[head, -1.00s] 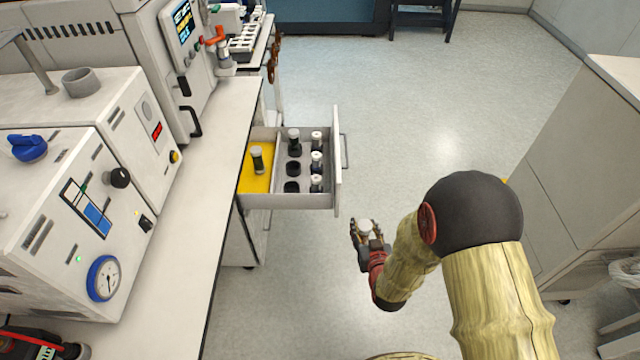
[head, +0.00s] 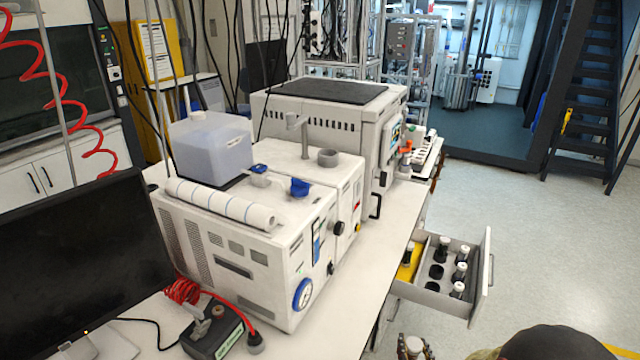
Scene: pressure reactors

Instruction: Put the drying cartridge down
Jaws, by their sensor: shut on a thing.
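My gripper (head: 414,350) shows only at the bottom edge of the head view, cut off by the frame. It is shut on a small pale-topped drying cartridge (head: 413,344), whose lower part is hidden. The open drawer (head: 418,293) lies beyond it, up and to the right. Its left compartment has a yellow floor (head: 404,267) with one dark, light-capped cartridge (head: 415,246) on it. The grey right compartment holds several cartridges in dark round holders, such as the one at the front right (head: 458,289). Two dark holders look empty (head: 436,271).
The long white bench (head: 372,275) runs left of the drawer and carries white instruments (head: 262,250), one with a clear tank (head: 205,145). A monitor (head: 85,265) stands at the left. The drawer front (head: 482,280) sticks out over the floor. Open floor (head: 560,260) lies to the right.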

